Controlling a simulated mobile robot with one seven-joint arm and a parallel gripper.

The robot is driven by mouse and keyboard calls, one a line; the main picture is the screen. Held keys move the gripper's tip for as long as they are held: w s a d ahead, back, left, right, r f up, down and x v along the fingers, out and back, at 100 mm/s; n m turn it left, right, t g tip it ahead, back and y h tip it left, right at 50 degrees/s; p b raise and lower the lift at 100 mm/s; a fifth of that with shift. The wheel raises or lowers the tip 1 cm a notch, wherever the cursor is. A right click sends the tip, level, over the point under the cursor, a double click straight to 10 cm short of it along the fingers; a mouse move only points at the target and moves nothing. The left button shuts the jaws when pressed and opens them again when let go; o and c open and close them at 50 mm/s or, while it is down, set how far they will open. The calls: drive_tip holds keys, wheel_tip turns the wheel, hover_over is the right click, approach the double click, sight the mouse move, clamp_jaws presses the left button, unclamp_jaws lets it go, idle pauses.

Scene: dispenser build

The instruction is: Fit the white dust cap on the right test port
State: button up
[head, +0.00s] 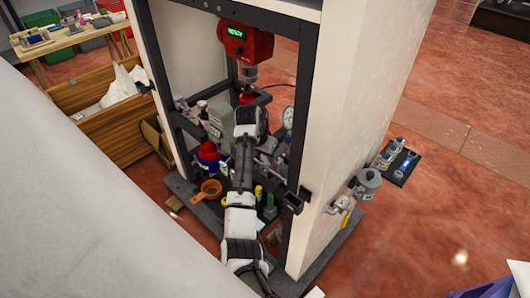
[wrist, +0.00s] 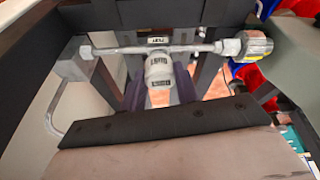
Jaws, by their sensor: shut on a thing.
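In the wrist view, the two dark fingers of my gripper (wrist: 158,80) close from both sides on a whitish cylindrical piece with dark lettering, which I take for the white dust cap (wrist: 158,66). The cap lies right at the middle of a horizontal grey pipe (wrist: 120,49), below a small black-on-white label (wrist: 157,40). The port behind the cap is hidden, so I cannot tell whether the cap is seated on it or only in front of it. In the head view my arm reaches into the dark-framed cabinet, and the cap and fingertips cannot be made out.
The pipe runs from a grey block (wrist: 76,60) to a metal fitting with a yellow band (wrist: 250,46). A red dispenser head (head: 246,42) hangs above my arm. The cabinet's white side panel (head: 350,110) is at right.

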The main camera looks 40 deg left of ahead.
drive_tip(key=shift+f, duration=0.4)
idle(0.4)
drive_tip(key=o, duration=1.5)
drive_tip(key=shift+r+p, duration=2.8)
drive_tip(key=shift+r, duration=0.25)
